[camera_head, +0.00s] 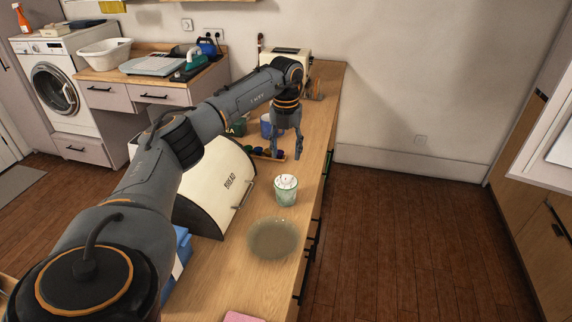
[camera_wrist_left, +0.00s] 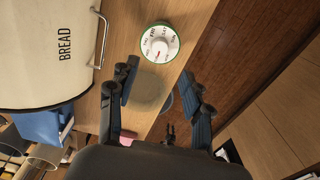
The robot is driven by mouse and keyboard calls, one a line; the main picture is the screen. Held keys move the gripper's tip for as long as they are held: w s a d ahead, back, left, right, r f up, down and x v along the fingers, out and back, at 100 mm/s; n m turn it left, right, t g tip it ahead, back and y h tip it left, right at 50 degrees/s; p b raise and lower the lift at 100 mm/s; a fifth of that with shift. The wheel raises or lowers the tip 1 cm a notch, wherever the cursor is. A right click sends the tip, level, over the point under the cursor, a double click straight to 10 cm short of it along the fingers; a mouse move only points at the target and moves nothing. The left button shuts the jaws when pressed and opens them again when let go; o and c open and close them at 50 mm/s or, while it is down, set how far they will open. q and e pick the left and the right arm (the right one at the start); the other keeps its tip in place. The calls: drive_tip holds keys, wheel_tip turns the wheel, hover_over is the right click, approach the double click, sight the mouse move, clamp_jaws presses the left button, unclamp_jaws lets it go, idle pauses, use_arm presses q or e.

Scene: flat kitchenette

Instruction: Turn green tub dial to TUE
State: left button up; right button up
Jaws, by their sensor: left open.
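The green tub (camera_head: 286,197) stands upright on the wooden counter, right of the bread bin. Its white top carries the dial (camera_head: 286,183). In the left wrist view the dial (camera_wrist_left: 160,43) is seen from above, with small day words around it and a red mark near its lower middle.
The cream bread bin (camera_head: 222,189) stands close left of the tub. A round translucent disc (camera_head: 273,240) lies in front of it. The counter's right edge is near the tub.

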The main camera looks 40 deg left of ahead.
use_arm(q)
drive_tip(key=shift+r, duration=1.65)
